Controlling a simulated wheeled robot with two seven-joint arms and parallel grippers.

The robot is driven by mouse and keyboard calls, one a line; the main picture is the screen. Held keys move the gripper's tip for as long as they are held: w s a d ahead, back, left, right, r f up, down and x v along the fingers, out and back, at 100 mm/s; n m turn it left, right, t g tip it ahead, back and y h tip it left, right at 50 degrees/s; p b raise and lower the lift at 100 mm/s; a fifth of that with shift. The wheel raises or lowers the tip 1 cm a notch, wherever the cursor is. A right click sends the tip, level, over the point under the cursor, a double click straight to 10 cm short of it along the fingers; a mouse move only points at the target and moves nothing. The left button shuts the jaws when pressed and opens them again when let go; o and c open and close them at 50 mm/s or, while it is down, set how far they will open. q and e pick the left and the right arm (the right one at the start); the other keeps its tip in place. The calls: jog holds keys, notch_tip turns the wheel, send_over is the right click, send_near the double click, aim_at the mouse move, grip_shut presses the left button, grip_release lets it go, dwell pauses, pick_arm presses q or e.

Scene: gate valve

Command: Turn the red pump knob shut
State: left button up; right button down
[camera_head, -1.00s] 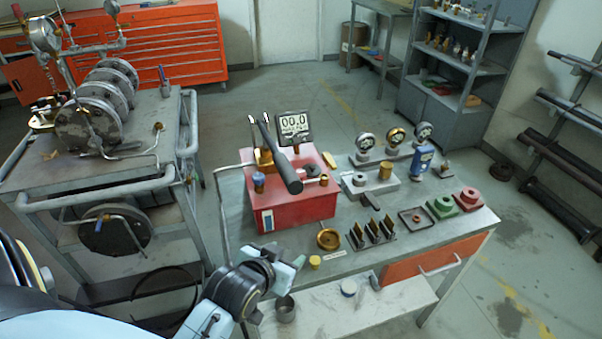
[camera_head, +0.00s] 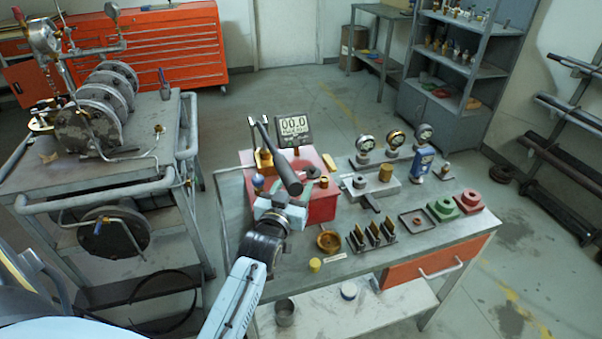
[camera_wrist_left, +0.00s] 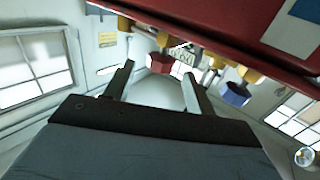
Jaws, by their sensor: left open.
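The red pump (camera_head: 322,205) stands on the bench with a black-handled lever and a display reading 00.0. In the left wrist view, a red knob (camera_wrist_left: 160,63) on a brass stem lies ahead, in line with the gap between my fingers; I cannot tell whether they touch it. A blue knob (camera_wrist_left: 236,94) hangs to its right, outside the fingers, and shows in the head view (camera_head: 258,181). My left gripper (camera_head: 274,203) is open at the pump's front left and hides part of its front. The red knob is not visible in the head view. My right gripper is not in view.
The bench (camera_head: 350,263) also holds gauges (camera_head: 394,137), a brass dish (camera_head: 328,242), a rack of dark plates (camera_head: 370,234) and green and red blocks (camera_head: 468,201). A metal cart (camera_head: 100,186) stands close on the left.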

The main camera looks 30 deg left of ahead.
aim_at(303, 172)
pick_arm(q)
jog(key=x, duration=0.6)
jog(key=shift+w+b, duration=0.2)
jog(key=shift+b, duration=0.15)
jog(key=c, duration=1)
jog(key=shift+o, duration=0.2)
jog(key=shift+r+m+h+p, duration=0.2)
jog(key=shift+m+h+p, duration=0.45)
jog(key=shift+h, duration=0.25)
jog(key=shift+d+f+m+t+h, duration=0.15)
jog(key=shift+m+t+h, duration=0.15)
jog(key=shift+m+h, duration=0.9)
jog(key=shift+n+h, duration=0.3)
jog(key=shift+n, duration=0.05)
jog(key=o, duration=1)
jog(key=shift+c, duration=0.2)
